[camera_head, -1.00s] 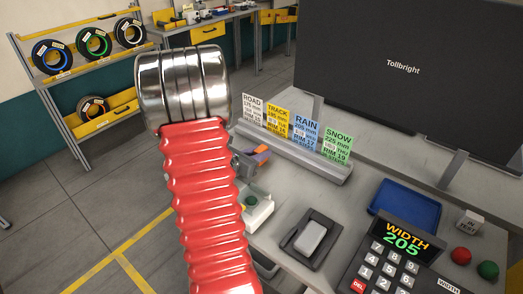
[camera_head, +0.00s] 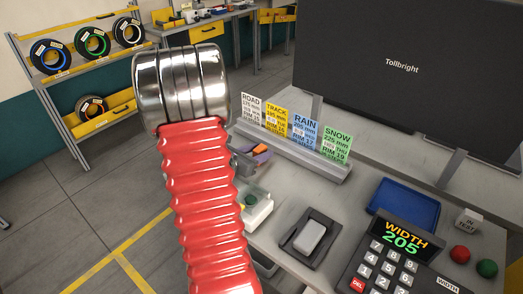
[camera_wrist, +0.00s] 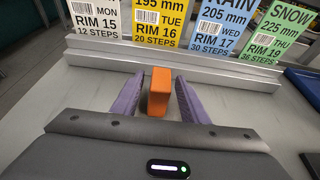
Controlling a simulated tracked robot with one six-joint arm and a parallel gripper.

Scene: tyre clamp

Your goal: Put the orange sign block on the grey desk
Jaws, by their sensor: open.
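The orange sign block (camera_wrist: 159,92) stands on the grey desk (camera_wrist: 90,87) in the wrist view, in front of the card rail. My gripper (camera_wrist: 157,95) has its two purple fingers on either side of the block, open, with a narrow gap showing at each side. In the head view the orange block (camera_head: 262,148) shows only as a small patch beside a purple finger. My red and chrome arm hides most of the gripper there. The desk surface (camera_head: 290,205) is also in the head view.
The rail (camera_head: 300,155) with road, track, rain and snow cards stands just behind the block. A blue tray (camera_head: 405,204), a keypad reading WIDTH 205 (camera_head: 395,262), a grey rocker switch (camera_head: 309,236) and red and green buttons are to the right. A dark monitor (camera_head: 400,75) rises behind.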

